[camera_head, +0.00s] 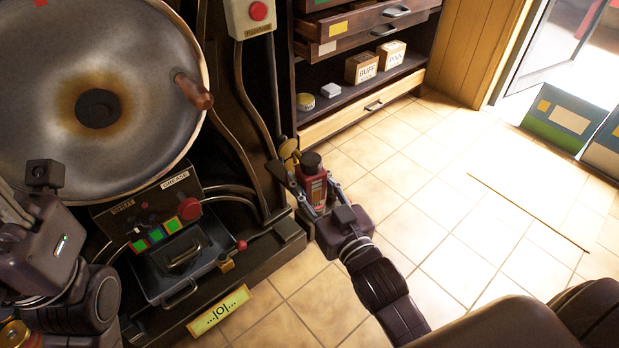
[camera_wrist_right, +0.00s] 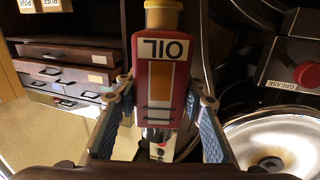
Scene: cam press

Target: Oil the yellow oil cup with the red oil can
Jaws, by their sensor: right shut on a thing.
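The red oil can (camera_head: 314,190) has a dark round top and is held by my right gripper (camera_head: 316,194). In the right wrist view, the can (camera_wrist_right: 160,75) sits between the blue-padded fingers (camera_wrist_right: 160,118), its OIL label upside down. A small yellow rounded part (camera_head: 289,152), possibly the yellow oil cup, shows just behind and left of the can. The can partly hides it, and I cannot tell whether they touch.
The press has a big steel disc (camera_head: 150,60) with a wooden knob, a control panel (camera_head: 150,215) and a small brass fitting (camera_head: 225,262) on its base. Drawers and a shelf with boxes (camera_head: 361,67) stand behind. Tiled floor (camera_head: 440,190) is open at right.

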